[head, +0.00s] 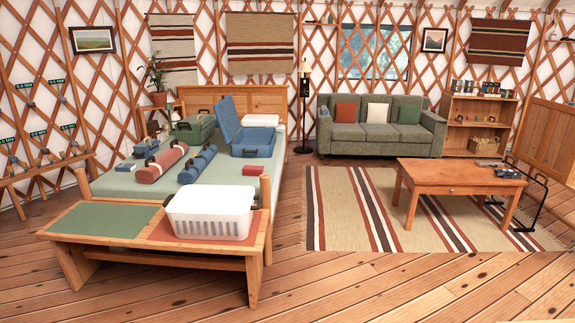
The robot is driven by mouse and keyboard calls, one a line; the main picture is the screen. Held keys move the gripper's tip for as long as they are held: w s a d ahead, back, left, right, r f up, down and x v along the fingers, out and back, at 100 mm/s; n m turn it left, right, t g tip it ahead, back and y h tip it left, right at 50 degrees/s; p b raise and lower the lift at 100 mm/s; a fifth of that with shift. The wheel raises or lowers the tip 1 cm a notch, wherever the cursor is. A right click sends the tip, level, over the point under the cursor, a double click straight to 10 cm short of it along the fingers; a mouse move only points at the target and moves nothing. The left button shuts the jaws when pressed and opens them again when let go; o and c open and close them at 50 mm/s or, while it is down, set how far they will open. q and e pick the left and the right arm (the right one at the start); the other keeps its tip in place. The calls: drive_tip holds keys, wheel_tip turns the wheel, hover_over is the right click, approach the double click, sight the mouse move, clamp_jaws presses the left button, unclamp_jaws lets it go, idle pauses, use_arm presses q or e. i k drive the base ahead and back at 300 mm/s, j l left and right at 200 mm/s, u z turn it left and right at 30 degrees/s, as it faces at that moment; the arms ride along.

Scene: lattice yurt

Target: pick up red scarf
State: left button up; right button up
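No item is plainly recognisable as a red scarf. A red rolled bundle (161,163) with dark handles lies on the bed (130,182), beside a smaller blue roll (198,163). A small flat red item (254,170) lies near the right edge of the bed; it is too small to tell what it is. Neither of my grippers is in view.
A bench (65,244) at the bed's foot bears a green mat, a red mat and a white basket (208,213). An open blue suitcase (252,141) and a green case (193,130) are on the bed. A low table (440,175) stands right; the front floor is clear.

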sight(247, 171)
drive_tip(key=i+j+z, duration=0.15)
drive_tip(key=i, duration=1.55)
drive_tip(key=i+l+z, duration=0.1)
drive_tip(key=i+z, duration=0.15)
drive_tip(key=i, duration=0.6)
drive_tip(key=i+z, duration=0.25)
drive_tip(key=i, duration=0.6)
drive_tip(key=i+j+u, duration=0.1)
drive_tip(key=i+u, duration=0.75)
drive_tip(key=i+l+u, duration=0.15)
drive_tip(key=i+u, duration=0.25)
